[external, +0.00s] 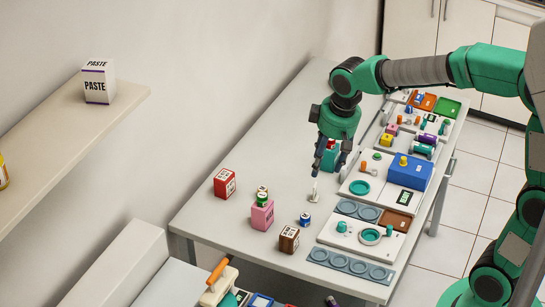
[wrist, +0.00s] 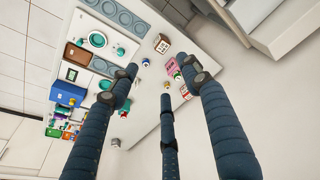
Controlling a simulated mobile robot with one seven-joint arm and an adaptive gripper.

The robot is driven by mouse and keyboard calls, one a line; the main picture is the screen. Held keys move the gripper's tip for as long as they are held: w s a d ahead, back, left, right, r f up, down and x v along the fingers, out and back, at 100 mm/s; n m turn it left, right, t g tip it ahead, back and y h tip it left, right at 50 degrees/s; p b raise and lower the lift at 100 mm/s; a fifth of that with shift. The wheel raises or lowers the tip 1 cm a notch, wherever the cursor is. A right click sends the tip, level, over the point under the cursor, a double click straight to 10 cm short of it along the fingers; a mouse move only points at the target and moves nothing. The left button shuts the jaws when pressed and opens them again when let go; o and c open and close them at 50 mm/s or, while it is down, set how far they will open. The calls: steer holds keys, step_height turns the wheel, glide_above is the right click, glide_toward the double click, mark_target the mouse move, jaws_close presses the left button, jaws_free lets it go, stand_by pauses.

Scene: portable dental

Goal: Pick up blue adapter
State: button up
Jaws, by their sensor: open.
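A small blue can-shaped piece with a light top (external: 305,219), which looks like the blue adapter, stands on the grey table (external: 270,160). It also shows in the wrist view (wrist: 145,62), just beyond the left fingertip. My gripper (external: 329,168) is above the table, farther back than the blue piece and clear of it. In the wrist view my gripper (wrist: 166,85) has its three dark fingers spread wide, with nothing between them. A teal and red thing (external: 331,146) shows behind the fingers in the external view; its shape is partly hidden.
Red (external: 226,182), pink (external: 262,215) and brown (external: 289,239) boxes stand near the blue piece. A small green can (external: 262,199) is by the pink box. A white piece (external: 314,196) stands below my gripper. Trays with a blue box (external: 410,172) line the right side.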

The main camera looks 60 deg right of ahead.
steer(key=w+d+f+m+g, duration=0.1)
steer(key=w+d+f, duration=0.65)
steer(key=f, duration=0.35)
steer(key=m+g+b, duration=0.1)
steer(key=g+b, duration=0.1)
glide_above(305, 215)
step_height(305, 215, down, 14)
steer(key=shift+s+y, duration=0.25)
steer(key=shift+y, duration=0.05)
steer(key=shift+f+b, duration=0.7)
steer(key=shift+f, duration=3.65)
steer(key=shift+f, duration=0.1)
steer(key=shift+w+f+b, duration=0.15)
steer(key=shift+f+b, duration=0.3)
steer(key=shift+f, duration=0.8)
steer(key=shift+w+f+b, duration=0.1)
steer(key=shift+f+b, duration=0.35)
steer(key=shift+f, duration=0.8)
